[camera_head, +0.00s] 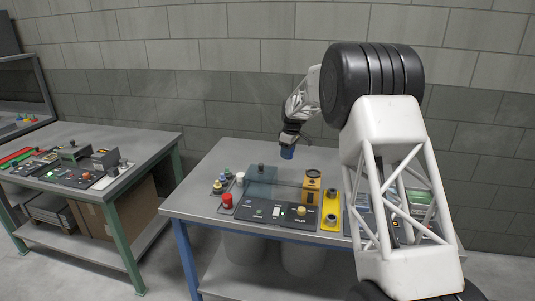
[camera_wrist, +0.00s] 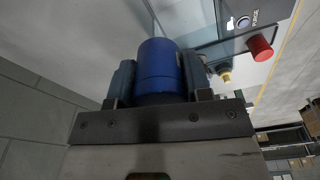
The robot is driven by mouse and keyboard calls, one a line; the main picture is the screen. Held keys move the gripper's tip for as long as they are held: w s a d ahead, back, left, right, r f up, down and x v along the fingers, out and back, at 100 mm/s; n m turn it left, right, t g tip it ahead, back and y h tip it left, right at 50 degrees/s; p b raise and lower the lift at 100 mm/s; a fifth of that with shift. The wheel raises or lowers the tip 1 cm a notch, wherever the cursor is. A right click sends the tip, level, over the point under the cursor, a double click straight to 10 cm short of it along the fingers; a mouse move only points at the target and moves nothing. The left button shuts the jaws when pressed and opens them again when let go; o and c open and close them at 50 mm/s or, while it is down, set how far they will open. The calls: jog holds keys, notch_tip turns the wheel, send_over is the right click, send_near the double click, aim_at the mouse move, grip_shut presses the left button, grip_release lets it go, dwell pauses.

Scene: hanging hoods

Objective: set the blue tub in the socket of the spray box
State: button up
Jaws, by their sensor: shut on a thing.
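My gripper (camera_head: 289,140) is shut on the blue tub (camera_head: 287,153) and holds it in the air above the back of the middle table. In the wrist view the tub (camera_wrist: 160,70) is a blue cylinder between my two dark fingers. Below and to its left in the head view stands a see-through bluish box (camera_head: 262,180) with a dark knob on top, apparently the spray box. A dark control panel (camera_head: 268,210) lies in front of it. I cannot make out the socket. The tub is apart from the box.
On the middle table (camera_head: 190,201), an orange-yellow device (camera_head: 312,187) and a yellow plate (camera_head: 331,211) with cylinders stand right of the box. A red cylinder (camera_head: 227,201) and small coloured pieces stand left. Another table (camera_head: 150,140) with panels is further left. A block wall is behind.

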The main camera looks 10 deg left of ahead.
jog(key=r+m, duration=0.2)
send_over(312, 173)
jog(key=shift+s+d+f, duration=0.2)
jog(key=shift+s, duration=0.1)
jog(key=shift+f, duration=0.2)
jog(key=shift+n, duration=0.3)
jog(key=shift+f, duration=2.85)
jog(key=shift+f, duration=0.75)
dwell(0.6)
jog(key=o, duration=1.5)
notch_tip(312, 173, up, 7)
dwell(0.9)
